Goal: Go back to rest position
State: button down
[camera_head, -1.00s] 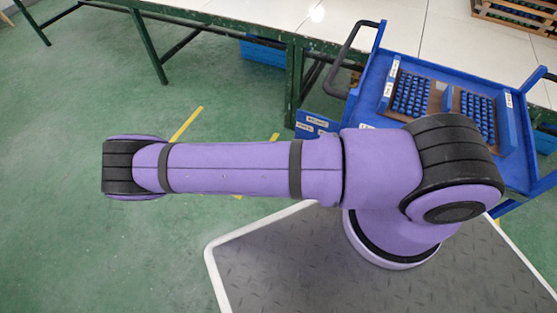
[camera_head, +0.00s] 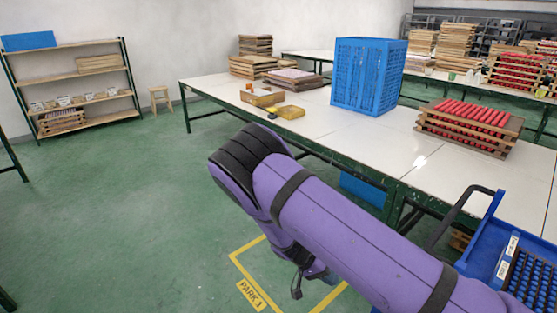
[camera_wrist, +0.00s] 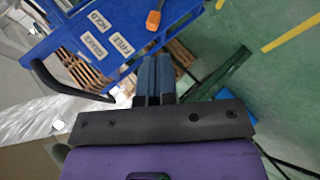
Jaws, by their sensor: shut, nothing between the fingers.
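My gripper (camera_wrist: 155,78) is shut and empty in the wrist view, its two dark blue fingers side by side. In the head view my purple arm reaches from the lower right to the middle, and its far end bends down towards the floor. The gripper is mostly hidden behind the arm there. In the wrist view a blue cart (camera_wrist: 60,38) with white labels lies beyond the fingers at the upper left, and an orange-handled thing (camera_wrist: 154,18) is on it. I cannot tell the gap between fingers and cart.
A long white table (camera_head: 330,125) holds a blue crate (camera_head: 368,75) and a stack with red pieces (camera_head: 470,120). The blue cart (camera_head: 485,240) stands at the lower right. A shelf (camera_head: 75,75) is at the back left. Green floor is free at left, around the yellow PARK 1 marking (camera_head: 250,294).

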jog(key=s+d+r+n+t+y, duration=0.1)
jog(key=d+r+y, duration=0.15)
jog(key=r, duration=0.95)
jog(key=d+r+y, duration=0.2)
jog(key=r+y, duration=0.1)
jog(key=r, duration=0.9)
jog(key=s+d+r+n+t+y, duration=0.1)
jog(key=d+r+y, duration=0.15)
jog(key=r, duration=0.85)
jog(key=s+d+r+n+t+y, duration=0.1)
jog(key=s+d+r+t, duration=0.2)
jog(key=s+r, duration=0.5)
jog(key=s+d+r+n+t+y, duration=0.1)
jog(key=s+d+r+n+t, duration=0.1)
jog(key=s+r, duration=0.7)
jog(key=s+d+t, duration=0.1)
jog(key=s+d, duration=0.1)
jog(key=s, duration=0.2)
jog(key=shift+s+d, duration=0.25)
jog(key=shift+d, duration=0.15)
